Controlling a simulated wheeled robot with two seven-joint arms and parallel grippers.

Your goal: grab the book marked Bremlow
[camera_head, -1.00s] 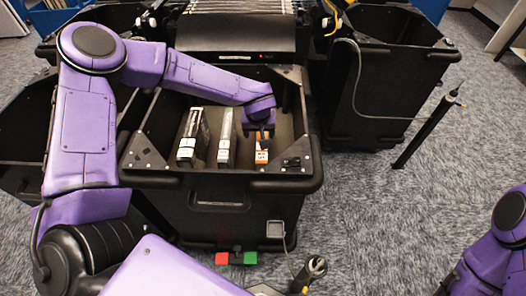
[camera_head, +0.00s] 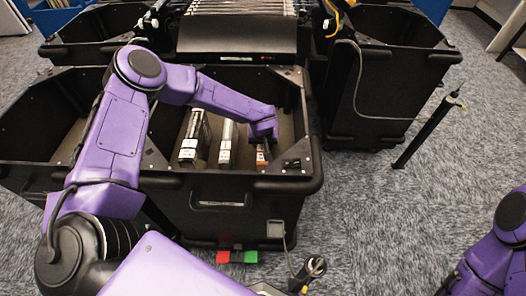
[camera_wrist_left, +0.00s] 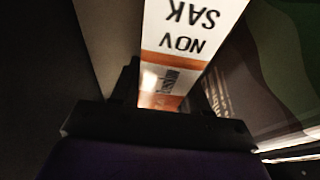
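Three books stand upright in the black bin (camera_head: 218,204), spines up: a dark one with a white label (camera_head: 190,150) at left, a pale one (camera_head: 227,145) in the middle and an orange-and-white one (camera_head: 261,156) at right. My left gripper (camera_head: 262,138) reaches down at the orange-and-white book. In the left wrist view its dark fingers (camera_wrist_left: 165,90) lie on either side of that book's spine (camera_wrist_left: 190,22), very close to it; grip is unclear. The spine's large letters read "SAK" and "NOV" upside down; its smaller print is unreadable. No Bremlow marking is legible.
Another black bin (camera_head: 345,137) stands at the back right, with a dark post (camera_head: 428,133) beside it. The roller conveyor (camera_head: 240,7) is behind the bin. My right arm shows at the right edge, its gripper out of frame.

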